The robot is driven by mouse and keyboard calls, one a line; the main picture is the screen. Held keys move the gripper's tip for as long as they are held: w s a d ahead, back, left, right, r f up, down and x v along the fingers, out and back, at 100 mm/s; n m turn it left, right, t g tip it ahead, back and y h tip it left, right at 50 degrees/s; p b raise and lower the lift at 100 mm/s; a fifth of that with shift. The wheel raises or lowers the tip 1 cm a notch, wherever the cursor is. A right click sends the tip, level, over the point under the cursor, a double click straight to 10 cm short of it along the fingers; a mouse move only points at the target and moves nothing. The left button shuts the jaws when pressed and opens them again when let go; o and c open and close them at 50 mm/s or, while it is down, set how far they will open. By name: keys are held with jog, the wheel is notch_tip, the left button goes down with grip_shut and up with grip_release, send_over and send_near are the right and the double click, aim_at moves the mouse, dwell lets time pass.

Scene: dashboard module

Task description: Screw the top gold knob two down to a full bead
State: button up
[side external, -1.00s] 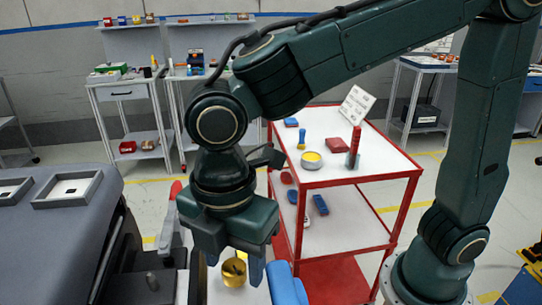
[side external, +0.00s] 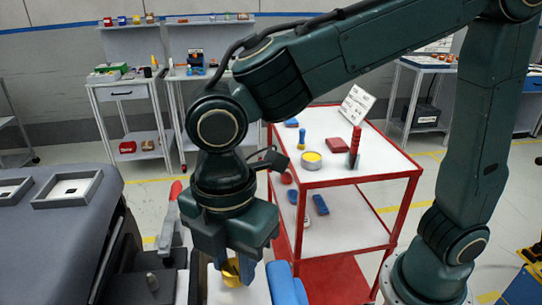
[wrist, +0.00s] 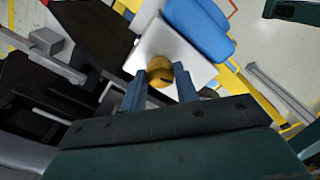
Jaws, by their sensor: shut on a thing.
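The gold knob (side external: 231,274) stands on a white plate (side external: 255,292) at the bottom of the side view. It also shows in the wrist view (wrist: 160,72), between my two blue-grey fingers. My gripper (wrist: 160,80) points down and is shut on the gold knob. In the side view, a finger of my gripper (side external: 238,268) covers part of the knob's right side. What lies under the knob is hidden, so I cannot tell how far down it sits.
A blue rounded part (side external: 285,285) lies right of the white plate. A dark grey console (side external: 70,225) and a red-tipped lever (side external: 175,190) are to the left. A red-framed trolley (side external: 345,175) with loose items stands behind on the right.

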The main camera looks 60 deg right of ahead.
aim_at(234, 265)
jog(key=m, duration=0.8)
dwell(0.5)
jog(key=o, duration=1)
jog(key=shift+r, duration=0.15)
notch_tip(234, 265, up, 14)
jog(key=shift+f, duration=0.2)
dwell(0.4)
